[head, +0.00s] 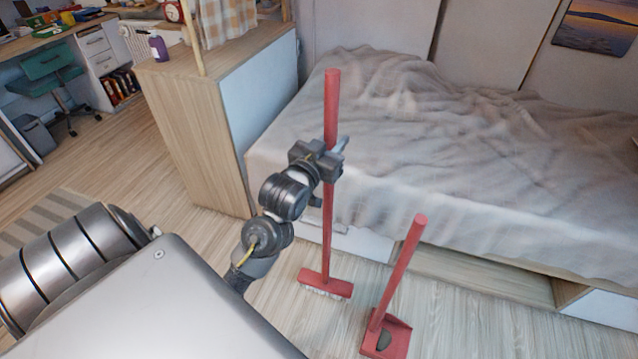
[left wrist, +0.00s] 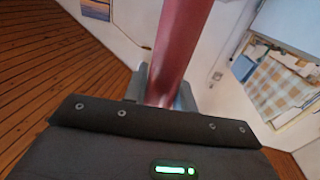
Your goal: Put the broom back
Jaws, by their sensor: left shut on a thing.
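The red broom (head: 327,225) stands upright in the head view, in front of the bed, with its head and pale bristles at or just above the floor. My left gripper (head: 331,158) is shut on the upper part of its handle. The left wrist view also shows the red handle (left wrist: 182,45) between the fingers. A red dustpan (head: 390,336) with a long red handle stands to the right of the broom, its handle leaning right, apart from the broom. My right gripper is not in view.
The bed (head: 420,150) with a crumpled cover lies behind the broom. A wooden cabinet (head: 190,110) stands to the left, with a purple bottle (head: 158,47) on top. A desk and green chair (head: 45,75) are at the far left.

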